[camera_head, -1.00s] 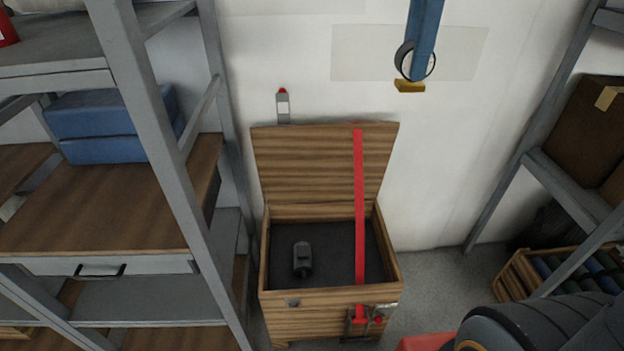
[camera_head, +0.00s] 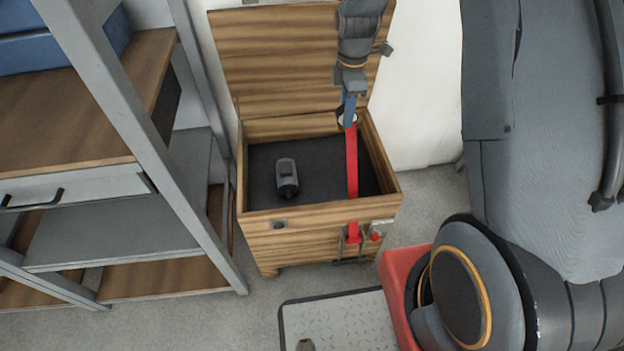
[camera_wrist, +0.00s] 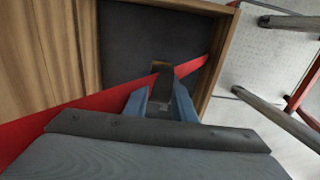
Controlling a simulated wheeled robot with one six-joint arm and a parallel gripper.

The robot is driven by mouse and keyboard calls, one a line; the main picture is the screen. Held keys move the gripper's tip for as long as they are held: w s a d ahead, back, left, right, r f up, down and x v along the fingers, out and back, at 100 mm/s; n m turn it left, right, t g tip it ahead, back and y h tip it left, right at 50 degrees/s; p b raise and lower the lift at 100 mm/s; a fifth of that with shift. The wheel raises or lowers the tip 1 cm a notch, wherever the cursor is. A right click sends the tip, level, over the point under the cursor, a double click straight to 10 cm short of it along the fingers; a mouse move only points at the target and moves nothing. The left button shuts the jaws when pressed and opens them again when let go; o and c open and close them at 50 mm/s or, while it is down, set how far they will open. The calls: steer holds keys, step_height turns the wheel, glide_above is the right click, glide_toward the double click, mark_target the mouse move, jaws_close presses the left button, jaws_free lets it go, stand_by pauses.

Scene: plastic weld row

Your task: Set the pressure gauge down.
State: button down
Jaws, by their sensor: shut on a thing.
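My gripper (camera_head: 348,108) hangs fingers-down over the right part of an open wooden box (camera_head: 320,225). Its blue fingers are shut on the pressure gauge (camera_head: 341,119), a small round dial with a dark rim, mostly hidden by the fingers. In the wrist view the dark gauge (camera_wrist: 161,82) with a brass-coloured end sits between the fingertips (camera_wrist: 160,103), above the box's dark floor. A red strap (camera_head: 351,165) runs from the lid to the box front, very close to the gauge; I cannot tell whether they touch.
A dark grey device (camera_head: 287,178) lies on the box floor, left of centre. The box floor (camera_head: 322,178) around it is clear. The raised lid (camera_head: 290,60) stands behind. A shelf rack (camera_head: 125,150) is at left. A red bin (camera_head: 397,285) and a metal plate (camera_head: 335,320) are in front.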

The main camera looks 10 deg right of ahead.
step_height(320, 180, down, 24)
steer(key=b, duration=0.3)
steer(key=shift+s+r, duration=0.1)
steer(key=shift+s, duration=0.05)
steer(key=shift+f+b, duration=0.2)
steer(key=shift+b, duration=0.1)
steer(key=c, duration=1.5)
jaws_free()
